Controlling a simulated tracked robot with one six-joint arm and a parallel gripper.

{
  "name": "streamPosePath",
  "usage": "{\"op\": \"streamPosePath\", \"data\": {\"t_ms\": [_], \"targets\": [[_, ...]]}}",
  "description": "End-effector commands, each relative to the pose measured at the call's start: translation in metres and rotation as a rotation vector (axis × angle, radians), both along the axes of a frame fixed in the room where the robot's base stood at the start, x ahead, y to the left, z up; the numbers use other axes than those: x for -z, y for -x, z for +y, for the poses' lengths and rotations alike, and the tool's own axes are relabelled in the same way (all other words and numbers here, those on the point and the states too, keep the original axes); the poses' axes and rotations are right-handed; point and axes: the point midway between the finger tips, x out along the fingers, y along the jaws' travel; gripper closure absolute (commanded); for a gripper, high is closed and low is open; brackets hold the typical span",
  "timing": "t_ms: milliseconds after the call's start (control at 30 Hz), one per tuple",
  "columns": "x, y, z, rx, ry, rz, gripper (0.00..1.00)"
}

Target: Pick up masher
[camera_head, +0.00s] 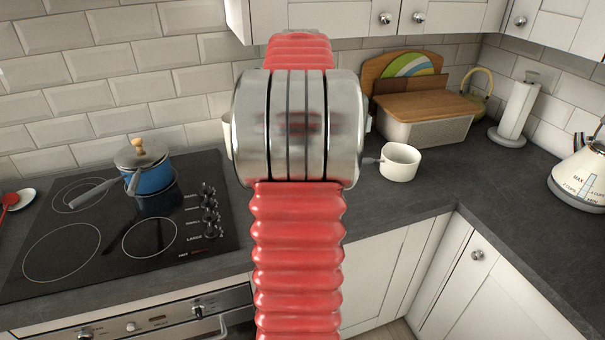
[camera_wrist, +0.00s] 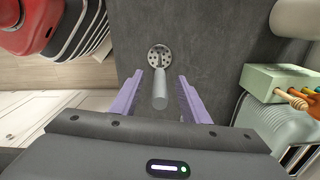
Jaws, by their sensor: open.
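The masher (camera_wrist: 159,88) shows in the wrist view as a grey handle with a round perforated metal head (camera_wrist: 159,56). It is on the dark worktop, its head away from my gripper and its handle pointing toward me. My gripper (camera_wrist: 160,76) is open, with one purple finger on each side of the handle and a visible gap on both sides. I cannot tell how far above the masher the fingers are. The handle's near end is close to the gripper body. In the head view I see neither the masher nor my gripper; my red arm fills the middle.
In the wrist view, a red slotted object (camera_wrist: 40,28) stands upper left and a pale green utensil holder (camera_wrist: 275,80) at right.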

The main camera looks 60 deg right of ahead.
Motion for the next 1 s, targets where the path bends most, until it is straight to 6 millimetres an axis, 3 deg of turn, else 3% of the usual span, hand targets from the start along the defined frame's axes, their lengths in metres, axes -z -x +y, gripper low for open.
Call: {"op": "streamPosePath", "data": {"t_ms": [233,767,1000], "targets": [[0.027,0.0,-0.001,0.0,-0.001,0.001,0.58],[0.027,0.001,-0.001,0.0,0.0,0.0,0.58],[0.027,0.001,-0.001,0.001,0.0,0.0,0.73]]}}
